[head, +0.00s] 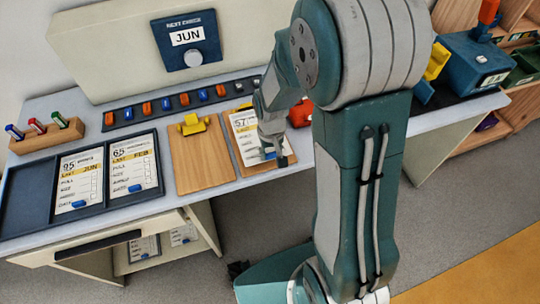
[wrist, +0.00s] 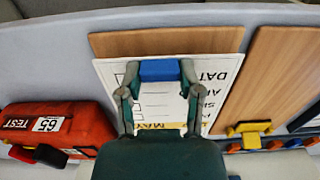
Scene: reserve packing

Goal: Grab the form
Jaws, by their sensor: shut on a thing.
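The white form (head: 243,124) lies on a wooden clipboard (head: 264,168) on the desk. It bears the number 57 and a yellow band. In the wrist view the form (wrist: 215,75) shows upside down, with check boxes and the word MAY partly visible. A blue tab (wrist: 159,71) sits at the form's edge. My gripper (wrist: 157,82) is shut on this blue tab, one finger on each side. In the head view my gripper (head: 276,155) is over the lower part of the form and hides some of it. The form appears to lie flat on the board.
An empty clipboard (head: 200,166) with a yellow clip lies to the left. A dark tray (head: 27,195) holds two forms with blue tabs; its left slot is bare. A red case (wrist: 60,125) marked 65 stands close beside the form. A JUN sign (head: 187,37) stands behind.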

